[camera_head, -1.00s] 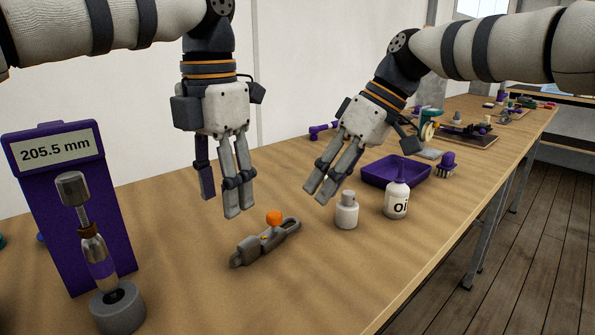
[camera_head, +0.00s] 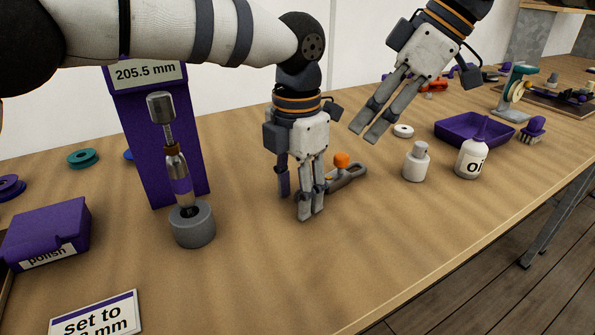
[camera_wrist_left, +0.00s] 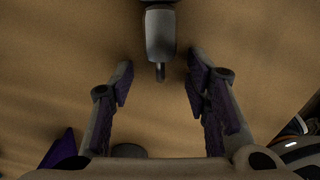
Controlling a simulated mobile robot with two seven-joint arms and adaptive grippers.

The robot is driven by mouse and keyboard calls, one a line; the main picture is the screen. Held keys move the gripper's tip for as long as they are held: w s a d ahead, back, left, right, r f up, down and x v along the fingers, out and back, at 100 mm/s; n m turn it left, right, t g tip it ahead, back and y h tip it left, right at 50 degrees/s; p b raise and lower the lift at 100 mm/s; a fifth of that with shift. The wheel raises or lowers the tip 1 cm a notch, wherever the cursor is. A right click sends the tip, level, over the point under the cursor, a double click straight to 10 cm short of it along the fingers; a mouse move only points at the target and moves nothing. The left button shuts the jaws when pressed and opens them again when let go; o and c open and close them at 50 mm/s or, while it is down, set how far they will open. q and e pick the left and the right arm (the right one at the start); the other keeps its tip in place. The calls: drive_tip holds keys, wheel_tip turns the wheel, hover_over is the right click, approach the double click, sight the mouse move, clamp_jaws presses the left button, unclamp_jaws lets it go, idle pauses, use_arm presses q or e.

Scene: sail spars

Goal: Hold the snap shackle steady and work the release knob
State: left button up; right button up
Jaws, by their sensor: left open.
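The grey snap shackle (camera_head: 352,175) lies on the wooden bench, with its orange release knob (camera_head: 341,159) on top. My left gripper (camera_head: 300,205) points down at the shackle's near left end and hides that end in the head view. In the left wrist view its fingers (camera_wrist_left: 160,68) are spread, with a grey end of the shackle (camera_wrist_left: 160,35) between and beyond the fingertips.
A grey bottle (camera_head: 415,165), an oil bottle (camera_head: 471,160) and a purple tray (camera_head: 450,134) stand right of the shackle. A purple stand (camera_head: 150,185) and a fitting in a round grey base (camera_head: 193,228) are left of my left gripper.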

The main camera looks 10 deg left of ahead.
use_arm(q)
clamp_jaws()
idle(0.8)
drive_tip(key=shift+f, duration=0.1)
use_arm(e)
drive_tip(key=shift+s+r, duration=0.1)
drive_tip(key=shift+r, duration=0.2)
idle(0.8)
use_arm(q)
drive_tip(key=shift+s+f, duration=0.1)
use_arm(e)
drive_tip(key=shift+o, duration=0.4)
drive_tip(key=shift+f, duration=0.1)
